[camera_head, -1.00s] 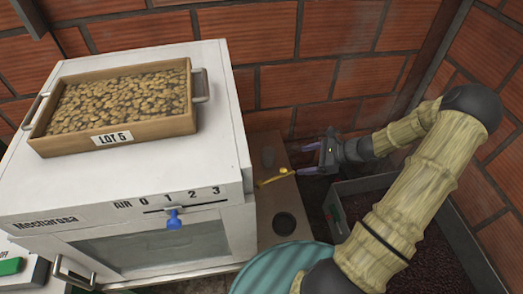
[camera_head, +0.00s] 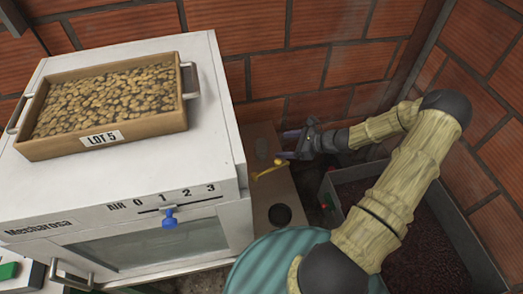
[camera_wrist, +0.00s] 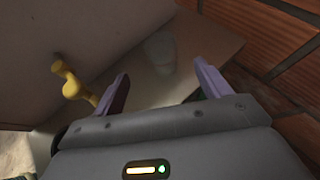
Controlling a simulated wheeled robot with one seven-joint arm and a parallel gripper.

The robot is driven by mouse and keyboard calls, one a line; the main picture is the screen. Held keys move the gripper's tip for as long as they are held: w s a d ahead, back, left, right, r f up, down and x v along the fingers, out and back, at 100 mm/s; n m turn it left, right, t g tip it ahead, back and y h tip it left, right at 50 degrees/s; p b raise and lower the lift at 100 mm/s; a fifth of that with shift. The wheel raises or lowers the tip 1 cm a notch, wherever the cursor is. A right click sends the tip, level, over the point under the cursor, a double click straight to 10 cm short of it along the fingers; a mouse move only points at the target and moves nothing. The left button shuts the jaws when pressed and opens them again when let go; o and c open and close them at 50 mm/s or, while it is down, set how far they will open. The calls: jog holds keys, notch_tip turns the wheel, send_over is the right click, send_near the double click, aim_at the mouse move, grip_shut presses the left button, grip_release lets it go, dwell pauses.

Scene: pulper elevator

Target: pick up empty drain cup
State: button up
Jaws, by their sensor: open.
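A small, dim greyish cup-like shape (camera_head: 262,147) stands on the brown ledge beside the white machine; I take it to be the drain cup. In the wrist view it seems to be the faint pale form (camera_wrist: 161,74) between and beyond my fingers; its outline is weak, and I cannot tell whether it is empty. My gripper (camera_head: 284,145) is open, with purple fingers on either side of a clear gap, just right of the cup. In the wrist view, my gripper (camera_wrist: 161,72) holds nothing, and the cup appears apart from the fingertips.
A yellow lever (camera_head: 270,168) sticks out close to my fingers; it also shows left of them in the wrist view (camera_wrist: 72,84). A dark round disc (camera_head: 281,214) is on the ledge (camera_head: 272,190). The white machine (camera_head: 225,120) stands left, a dark-filled bin (camera_head: 335,200) right, brick walls behind.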

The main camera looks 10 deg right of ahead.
aim_at(262, 144)
jog(key=x, duration=0.5)
jog(key=shift+w+a+f, duration=0.15)
jog(key=shift+w+a, duration=0.05)
jog(key=shift+w, duration=0.15)
jog(key=shift+d, duration=0.25)
jog(key=x, duration=0.1)
jog(key=p+x, duration=0.1)
jog(key=x, duration=0.3)
jog(key=shift+s+a+r, duration=0.1)
jog(key=shift+a+r, duration=0.1)
jog(key=shift+a, duration=0.2)
jog(key=shift+d, duration=0.15)
jog(key=c, duration=1.1)
jog(key=shift+o, duration=0.2)
jog(key=shift+r, duration=0.1)
